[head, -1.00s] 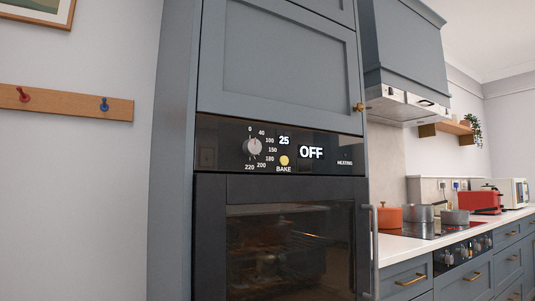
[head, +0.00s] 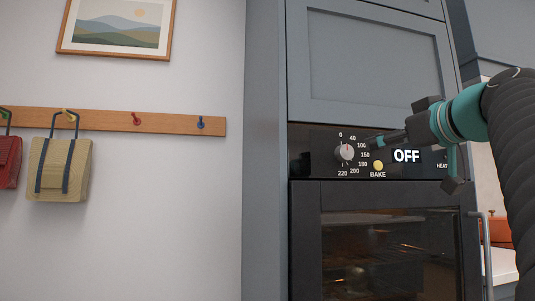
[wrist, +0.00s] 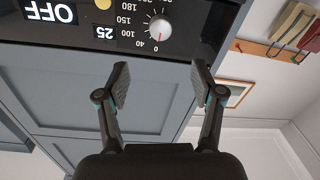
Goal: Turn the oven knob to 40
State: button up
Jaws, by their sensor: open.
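The oven knob (head: 344,152) is a round, light-grey dial on the black control panel (head: 315,165), with numbers from 0 to 220 around it. Its red mark looks to be near 0 or 40; I cannot tell exactly. In the wrist view the knob (wrist: 159,29) shows upside down, beyond the fingertips. My gripper (wrist: 158,75) is open and empty, its two fingers apart and not touching the knob. In the head view my gripper (head: 380,141) is just right of the knob, over part of the panel. The display reads OFF (head: 406,156). The number 25 (wrist: 105,33) shows in the wrist view.
The yellow BAKE button (head: 378,166) is just below right of the knob. The glass oven door (head: 390,250) is below the panel. A peg rail (head: 155,122) with hanging bags and a picture (head: 115,28) are on the left wall.

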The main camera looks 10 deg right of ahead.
aim_at(348, 152)
jog(key=w+p, duration=0.1)
jog(key=w, duration=0.3)
jog(key=w+p, duration=0.1)
jog(key=w, duration=0.4)
jog(key=w+a+p, duration=0.1)
jog(key=w, duration=0.3)
jog(key=shift+w+a, duration=0.1)
jog(key=shift+w, duration=0.25)
jog(key=c, duration=1.1)
